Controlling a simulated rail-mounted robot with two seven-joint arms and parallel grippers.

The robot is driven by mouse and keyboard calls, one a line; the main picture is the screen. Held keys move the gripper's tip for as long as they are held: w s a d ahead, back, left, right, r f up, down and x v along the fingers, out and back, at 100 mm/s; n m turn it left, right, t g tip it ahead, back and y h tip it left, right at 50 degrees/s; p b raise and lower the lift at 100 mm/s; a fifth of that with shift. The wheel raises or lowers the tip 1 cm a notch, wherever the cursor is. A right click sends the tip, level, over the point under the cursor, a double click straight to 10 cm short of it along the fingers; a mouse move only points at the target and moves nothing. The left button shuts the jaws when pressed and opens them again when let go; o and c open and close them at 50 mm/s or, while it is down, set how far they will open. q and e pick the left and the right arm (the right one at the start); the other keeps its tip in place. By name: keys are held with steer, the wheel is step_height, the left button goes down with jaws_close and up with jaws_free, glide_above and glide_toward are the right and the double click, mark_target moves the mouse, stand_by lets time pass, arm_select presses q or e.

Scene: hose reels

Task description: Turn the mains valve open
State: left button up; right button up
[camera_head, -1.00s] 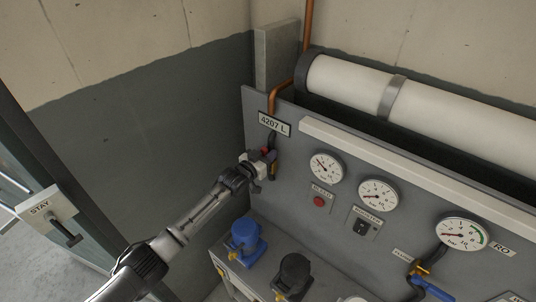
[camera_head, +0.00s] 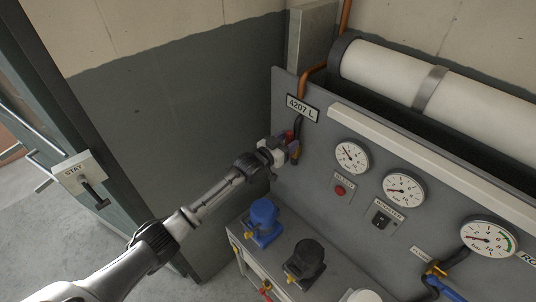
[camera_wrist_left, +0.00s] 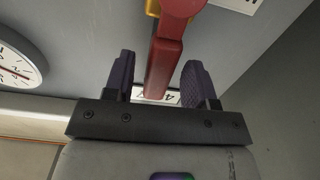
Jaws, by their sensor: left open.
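The mains valve's red lever (camera_wrist_left: 164,68) lies between the two purple fingers of my left gripper (camera_wrist_left: 158,62) in the left wrist view. Both jaws stand open, with a gap on each side of the lever. A yellow part of the valve (camera_wrist_left: 152,8) shows beyond the lever. In the head view my left gripper (camera_head: 286,152) is at the left end of the grey panel, below the 4207 L sign (camera_head: 302,108). There the red lever (camera_head: 290,136) shows only as a small patch, mostly hidden by the gripper. My right gripper is not in view.
The grey panel (camera_head: 350,210) carries several gauges, a red button (camera_head: 340,191) and a switch (camera_head: 381,219). A blue-handled valve (camera_head: 440,284) is at lower right. Blue (camera_head: 263,222) and black (camera_head: 305,262) units stand below. A door with a STAY latch (camera_head: 80,174) is at left.

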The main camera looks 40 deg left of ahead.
arm_select(q)
steer(key=s+a+b, duration=0.1)
steer(key=s, duration=1)
steer(key=shift+a, duration=0.25)
steer(key=shift+w, duration=0.1)
step_height(320, 180, down, 4)
steer(key=s+a+g+y, duration=0.1)
steer(key=g+y, duration=0.1)
steer(key=g, duration=0.1)
steer(key=s+d+g+p, duration=0.3)
steer(key=s+d+p, duration=0.1)
steer(key=s, duration=0.8)
steer(key=s+d+f+g+p, duration=0.1)
steer(key=s+d+g+p, duration=0.2)
steer(key=s+d, duration=0.4)
steer(key=s+d+f+g+p, duration=0.1)
steer(key=s+d+g+p, duration=0.3)
steer(key=s, duration=1.3)
steer(key=shift+d+m+g+p, duration=0.3)
steer(key=shift+d+g, duration=0.3)
steer(key=shift+d, duration=0.05)
